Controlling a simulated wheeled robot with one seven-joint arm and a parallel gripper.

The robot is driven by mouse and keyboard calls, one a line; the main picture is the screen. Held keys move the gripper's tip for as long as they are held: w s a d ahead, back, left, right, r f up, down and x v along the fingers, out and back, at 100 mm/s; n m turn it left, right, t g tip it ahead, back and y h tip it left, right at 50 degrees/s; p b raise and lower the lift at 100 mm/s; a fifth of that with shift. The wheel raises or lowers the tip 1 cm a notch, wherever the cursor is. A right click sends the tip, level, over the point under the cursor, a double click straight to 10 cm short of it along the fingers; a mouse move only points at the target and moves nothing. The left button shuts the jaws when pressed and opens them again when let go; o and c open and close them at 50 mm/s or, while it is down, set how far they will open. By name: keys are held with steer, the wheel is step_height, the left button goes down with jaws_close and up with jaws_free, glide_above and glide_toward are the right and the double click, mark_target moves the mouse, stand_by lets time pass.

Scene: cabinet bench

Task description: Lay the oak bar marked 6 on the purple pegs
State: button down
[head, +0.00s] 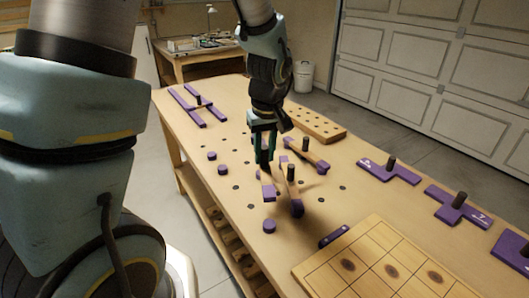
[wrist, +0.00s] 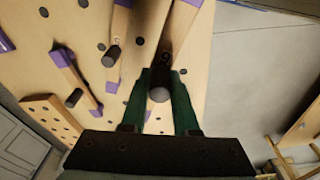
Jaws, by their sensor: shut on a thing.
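My gripper (head: 263,168) is above the middle of the bench, pointing down. In the wrist view its green fingers (wrist: 160,97) are shut on the dark knob of an oak bar (wrist: 176,38). That bar has a purple end and a small mark like a 6 or 9. It appears raised above the bench; in the head view its purple near end (head: 268,193) shows below the fingers. Low round purple pegs stand on the bench: two on the left (head: 211,156) (head: 222,170) and one nearer (head: 269,226).
Another oak bar (head: 290,186) with knob and purple end is close right of the held bar. A third (head: 317,163) lies beyond it. Purple knobbed pieces (head: 388,172) (head: 457,208) and a gridded board (head: 375,262) fill the right. A drilled block (head: 316,126) is behind.

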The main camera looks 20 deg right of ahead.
steer(key=shift+f+b, duration=2.45)
steer(key=shift+f, duration=1.15)
steer(key=shift+f, duration=0.5)
steer(key=shift+f+b, duration=0.35)
steer(key=shift+f, duration=0.25)
stand_by(0.5)
steer(key=shift+c, duration=1)
jaws_free()
steer(key=shift+r, duration=0.1)
steer(key=shift+r+p, duration=3.4)
steer(key=shift+r, duration=0.5)
